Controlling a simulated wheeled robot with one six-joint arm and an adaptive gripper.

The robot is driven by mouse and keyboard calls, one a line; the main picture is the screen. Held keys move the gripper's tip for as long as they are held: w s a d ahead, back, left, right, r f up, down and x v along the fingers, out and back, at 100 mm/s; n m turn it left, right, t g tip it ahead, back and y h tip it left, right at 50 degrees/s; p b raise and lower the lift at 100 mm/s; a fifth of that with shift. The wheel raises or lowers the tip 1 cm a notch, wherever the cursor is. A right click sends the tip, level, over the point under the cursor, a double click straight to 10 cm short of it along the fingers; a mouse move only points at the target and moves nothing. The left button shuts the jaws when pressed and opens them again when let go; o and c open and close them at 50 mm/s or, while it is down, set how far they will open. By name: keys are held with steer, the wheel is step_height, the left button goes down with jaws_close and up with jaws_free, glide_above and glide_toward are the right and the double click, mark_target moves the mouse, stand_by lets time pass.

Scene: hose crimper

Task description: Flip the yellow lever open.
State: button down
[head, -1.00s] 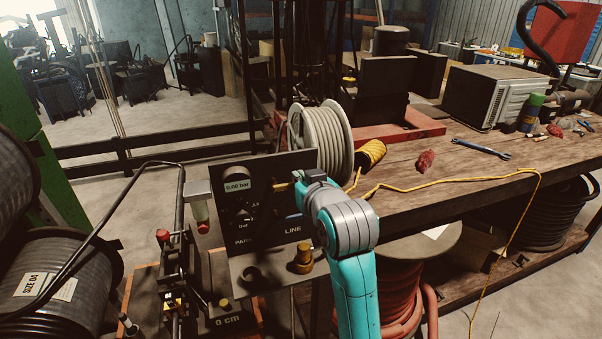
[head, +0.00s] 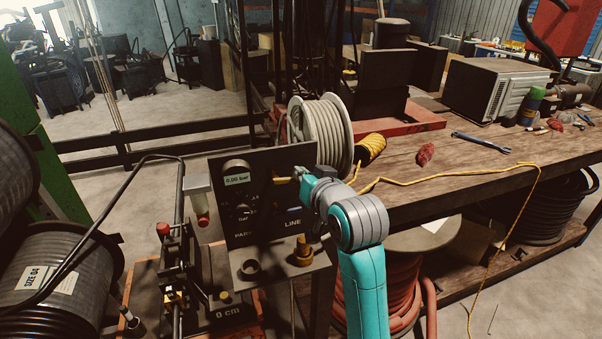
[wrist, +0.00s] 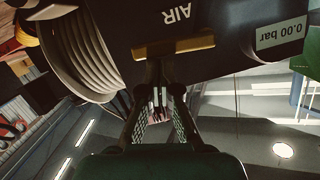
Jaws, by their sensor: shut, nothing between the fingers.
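The yellow lever (wrist: 173,47) is a flat bar lying across the dark panel beside the AIR label in the wrist view. In the head view its yellow end (head: 283,180) shows at the panel's upper right. My gripper (wrist: 158,72) is shut and empty, with its fingertips close to the lever's lower edge in the wrist view. I cannot tell whether they touch it. In the head view my wrist hides the fingers and part of the lever.
The control panel (head: 236,222) has a 0.00 bar display and a brass fitting (head: 303,252) below it. A hose reel (head: 327,130) stands right behind the panel. The workbench (head: 410,190) is at the right, with a yellow cord over it.

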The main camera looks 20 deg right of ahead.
steer(key=f+m+y, duration=0.1)
steer(key=f+m, duration=0.1)
steer(key=m, duration=0.1)
steer(key=a+f+m+t+y, duration=0.1)
steer(key=f+m, duration=0.1)
steer(key=m, duration=0.1)
steer(key=f+m+y, duration=0.1)
steer(key=f+m, duration=0.1)
steer(key=m, duration=0.2)
steer(key=shift+a+f, duration=0.15)
steer(key=shift+a, duration=0.15)
steer(key=shift+d, duration=0.1)
